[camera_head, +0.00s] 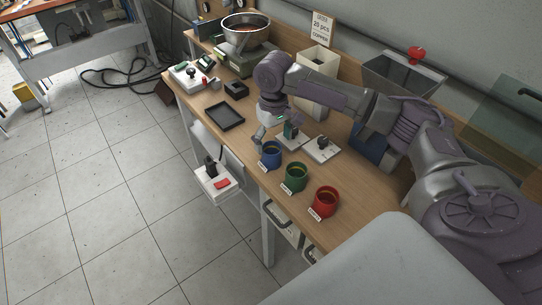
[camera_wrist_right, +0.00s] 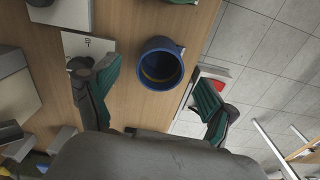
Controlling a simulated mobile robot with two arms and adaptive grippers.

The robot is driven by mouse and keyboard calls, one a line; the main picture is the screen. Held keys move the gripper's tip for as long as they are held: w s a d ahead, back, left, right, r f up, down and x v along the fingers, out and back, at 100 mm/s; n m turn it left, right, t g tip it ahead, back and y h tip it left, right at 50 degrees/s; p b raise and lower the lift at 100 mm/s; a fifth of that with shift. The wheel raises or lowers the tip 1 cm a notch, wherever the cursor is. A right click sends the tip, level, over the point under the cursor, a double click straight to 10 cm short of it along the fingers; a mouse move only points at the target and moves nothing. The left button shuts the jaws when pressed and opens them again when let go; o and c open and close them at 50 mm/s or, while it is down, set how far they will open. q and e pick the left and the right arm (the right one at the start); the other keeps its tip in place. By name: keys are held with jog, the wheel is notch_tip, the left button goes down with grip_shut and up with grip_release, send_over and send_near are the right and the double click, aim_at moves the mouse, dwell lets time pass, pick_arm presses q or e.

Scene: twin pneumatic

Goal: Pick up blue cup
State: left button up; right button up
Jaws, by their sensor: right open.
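The blue cup (camera_head: 271,155) stands upright on the wooden bench near its front edge, left of the green cup (camera_head: 295,176) and the red cup (camera_head: 325,201). In the right wrist view the blue cup (camera_wrist_right: 160,65) lies ahead of and between the two fingers, with its open top facing the camera. My right gripper (camera_head: 276,136) is above and just behind the blue cup in the head view. It also shows in the wrist view (camera_wrist_right: 160,88), with its green-padded fingers wide apart and nothing between them in its grip. My left gripper is not in view.
A black tray (camera_head: 224,116) lies left of the cups. A white plate with a black knob (camera_head: 321,149) sits behind them. A metal bowl on a scale (camera_head: 246,30) stands at the far end. The bench's front edge is close to the cups.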

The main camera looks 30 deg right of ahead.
aim_at(272, 153)
jog(key=shift+w+f, duration=0.1)
jog(key=shift+f, duration=0.55)
notch_tip(272, 153, down, 4)
jog(key=shift+w+a+f+p, duration=0.1)
jog(key=shift+f+p, duration=0.1)
jog(key=shift+p, duration=0.35)
jog(key=shift+f, duration=0.25)
jog(key=c, duration=0.4)
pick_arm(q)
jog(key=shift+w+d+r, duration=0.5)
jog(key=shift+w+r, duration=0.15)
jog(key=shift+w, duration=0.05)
pick_arm(e)
jog(key=shift+r, duration=0.1)
jog(key=c, duration=0.9)
jog(key=shift+r, duration=0.1)
